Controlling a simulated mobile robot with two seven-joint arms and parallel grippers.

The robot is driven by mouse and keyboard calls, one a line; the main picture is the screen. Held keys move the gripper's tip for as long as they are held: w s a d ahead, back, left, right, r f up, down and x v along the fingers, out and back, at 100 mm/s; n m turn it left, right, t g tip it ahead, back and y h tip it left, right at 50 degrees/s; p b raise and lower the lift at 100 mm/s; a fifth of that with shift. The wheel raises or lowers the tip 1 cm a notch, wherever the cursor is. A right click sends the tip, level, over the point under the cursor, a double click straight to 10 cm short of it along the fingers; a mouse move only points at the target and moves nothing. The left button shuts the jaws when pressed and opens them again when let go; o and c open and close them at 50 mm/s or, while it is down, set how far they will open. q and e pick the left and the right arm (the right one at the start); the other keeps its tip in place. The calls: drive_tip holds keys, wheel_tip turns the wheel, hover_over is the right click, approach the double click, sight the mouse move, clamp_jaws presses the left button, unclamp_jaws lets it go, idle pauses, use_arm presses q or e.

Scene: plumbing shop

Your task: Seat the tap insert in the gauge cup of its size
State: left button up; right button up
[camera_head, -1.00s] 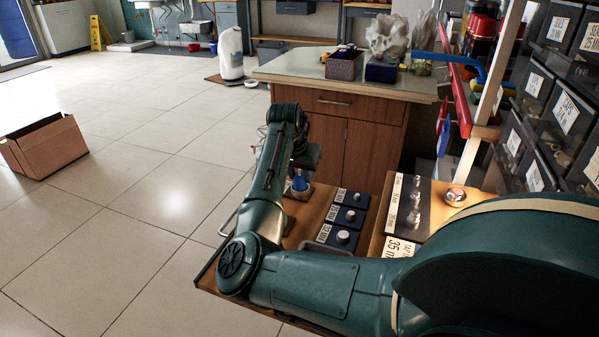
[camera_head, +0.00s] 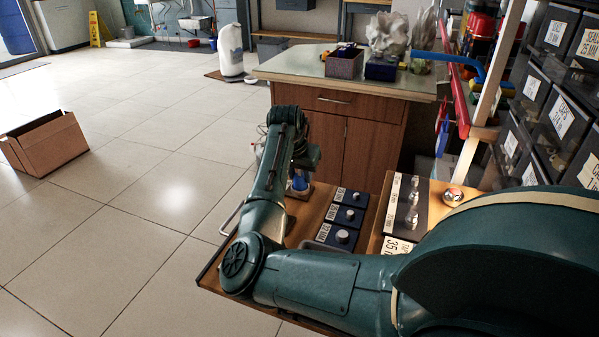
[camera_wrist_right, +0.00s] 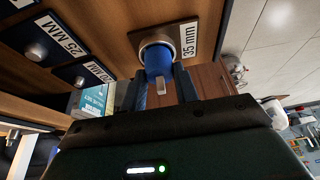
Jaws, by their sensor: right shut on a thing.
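The tap insert is a blue cylinder with a metal stem (camera_wrist_right: 158,65). In the wrist view it stands at the mouth of a round grey gauge cup (camera_wrist_right: 148,41), beside a 35 mm label (camera_wrist_right: 190,40). Its lower part is hidden by the rim, so I cannot tell how deep it sits. My right gripper (camera_wrist_right: 158,84) is shut on the insert, one finger on each side. In the head view the blue insert (camera_head: 300,183) shows small below my right gripper (camera_head: 303,168). My left gripper is in neither view.
Several dark blocks with round metal knobs and size labels (camera_head: 342,236) stand in a row right of the cup. A dark panel with metal parts (camera_head: 413,200) and a 35 mm card (camera_head: 397,246) lie further right. Drawer bins (camera_head: 560,115) crowd the right side.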

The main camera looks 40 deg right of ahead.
drive_tip(key=shift+f, duration=0.5)
drive_tip(key=o, duration=0.7)
